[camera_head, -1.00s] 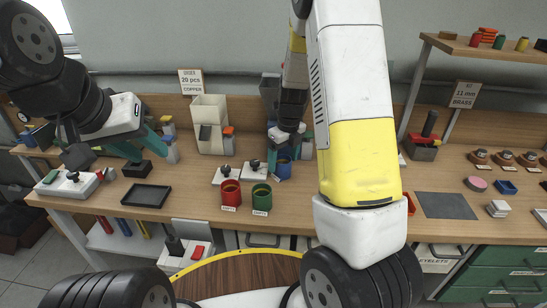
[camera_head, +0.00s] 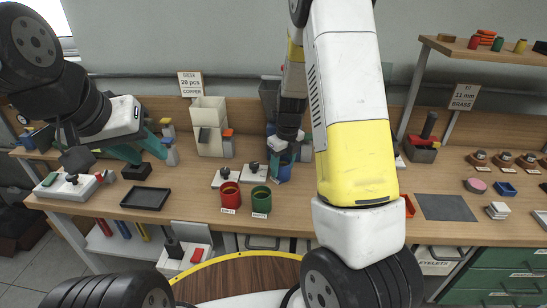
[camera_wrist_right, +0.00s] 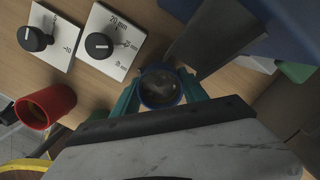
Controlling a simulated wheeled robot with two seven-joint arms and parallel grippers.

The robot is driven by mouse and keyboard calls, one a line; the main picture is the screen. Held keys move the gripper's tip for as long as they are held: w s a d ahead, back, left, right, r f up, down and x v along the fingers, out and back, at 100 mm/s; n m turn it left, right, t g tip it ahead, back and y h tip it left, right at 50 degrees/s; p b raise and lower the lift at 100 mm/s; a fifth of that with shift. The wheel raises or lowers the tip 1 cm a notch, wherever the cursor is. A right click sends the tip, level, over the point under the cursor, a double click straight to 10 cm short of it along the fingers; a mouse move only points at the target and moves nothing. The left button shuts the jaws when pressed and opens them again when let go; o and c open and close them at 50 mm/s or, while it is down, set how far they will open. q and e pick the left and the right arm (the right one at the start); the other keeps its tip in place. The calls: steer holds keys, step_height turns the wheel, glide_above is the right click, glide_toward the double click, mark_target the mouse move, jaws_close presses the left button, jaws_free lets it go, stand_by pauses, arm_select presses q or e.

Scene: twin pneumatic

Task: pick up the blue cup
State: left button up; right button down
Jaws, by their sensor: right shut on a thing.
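The blue cup (camera_head: 284,172) stands at the middle of the bench, behind the green cup (camera_head: 261,200) and partly hidden by my right gripper (camera_head: 284,157). In the right wrist view the round blue rim of the cup (camera_wrist_right: 160,86) sits between the two teal fingers of my right gripper (camera_wrist_right: 160,92), which are shut on it. I cannot tell whether the cup is clear of the bench. My left gripper (camera_head: 146,153) hangs over the left part of the bench, its teal fingers apart and empty.
A red cup (camera_head: 230,196) stands left of the green one. Two white dial plates (camera_head: 226,177) lie behind them. A cream hopper (camera_head: 210,115) stands at the back. A black tray (camera_head: 146,198) lies at left. A grey mat (camera_head: 445,207) lies at right.

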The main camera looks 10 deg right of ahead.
steer(key=shift+r, duration=0.15)
step_height(320, 180, up, 4)
steer(key=shift+f, duration=0.2)
steer(key=s, duration=1)
steer(key=s+r, duration=0.1)
steer(key=s, duration=0.4)
steer(key=shift+a, duration=0.15)
steer(key=shift+s, duration=0.25)
steer(key=shift+r+n, duration=0.1)
steer(key=shift+n, duration=0.2)
steer(key=w+n, duration=0.1)
steer(key=n, duration=0.1)
steer(key=n+g, duration=0.3)
steer(key=n, duration=2.1)
glide_above(282, 180)
steer(key=shift+w, duration=0.35)
steer(key=n, duration=0.1)
steer(key=w+n, duration=0.1)
steer(key=n, duration=0.1)
steer(key=shift+w+f+n+h, duration=0.2)
steer(key=shift+w+n+h, duration=0.05)
steer(key=shift+n+h, duration=0.05)
